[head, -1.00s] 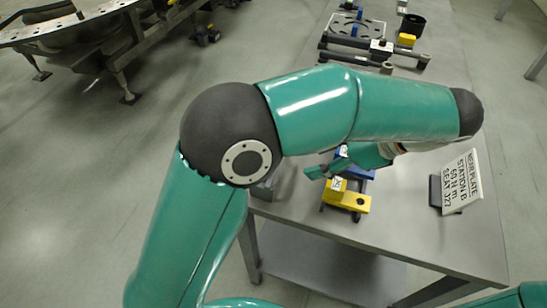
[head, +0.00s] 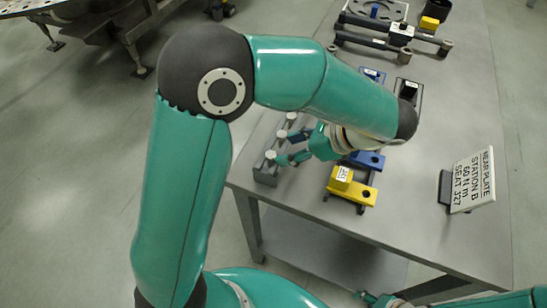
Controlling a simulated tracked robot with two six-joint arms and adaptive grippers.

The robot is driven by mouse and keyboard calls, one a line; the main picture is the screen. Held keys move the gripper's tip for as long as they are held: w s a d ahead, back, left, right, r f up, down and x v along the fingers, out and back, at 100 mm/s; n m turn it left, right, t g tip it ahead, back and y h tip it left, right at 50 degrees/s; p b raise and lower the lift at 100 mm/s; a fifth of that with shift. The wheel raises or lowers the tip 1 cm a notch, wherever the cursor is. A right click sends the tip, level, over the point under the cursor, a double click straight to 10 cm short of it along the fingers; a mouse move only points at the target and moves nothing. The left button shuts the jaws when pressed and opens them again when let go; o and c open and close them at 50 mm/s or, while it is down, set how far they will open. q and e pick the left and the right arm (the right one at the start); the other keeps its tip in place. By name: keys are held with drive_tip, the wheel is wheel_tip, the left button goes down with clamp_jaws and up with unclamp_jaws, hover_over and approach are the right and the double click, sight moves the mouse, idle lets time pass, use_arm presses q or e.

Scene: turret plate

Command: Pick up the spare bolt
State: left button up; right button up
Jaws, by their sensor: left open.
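Several bolts with pale round heads stand in a grey block (head: 265,175) at the table's left edge in the head view. I see a front bolt (head: 270,155), a middle bolt (head: 282,134) and a back bolt (head: 292,117). I cannot tell which is the spare. My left gripper (head: 279,147) is open, its teal fingers pointing left at the front and middle bolts. Contact is not clear. The bolts' lower parts are hidden. Part of what looks like my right gripper (head: 376,299) shows at the bottom edge; its jaws are unclear.
A yellow block (head: 351,187) and a blue block (head: 367,160) sit on a dark frame right of the gripper. A sign (head: 472,180) stands at the right. A dark fixture (head: 385,43) and a yellow part (head: 429,23) lie farther back. The table's front right is clear.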

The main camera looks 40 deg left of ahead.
sight(271, 153)
use_arm(q)
drive_tip(key=shift+p+x, duration=0.55)
drive_tip(key=shift+x, duration=2.05)
clamp_jaws()
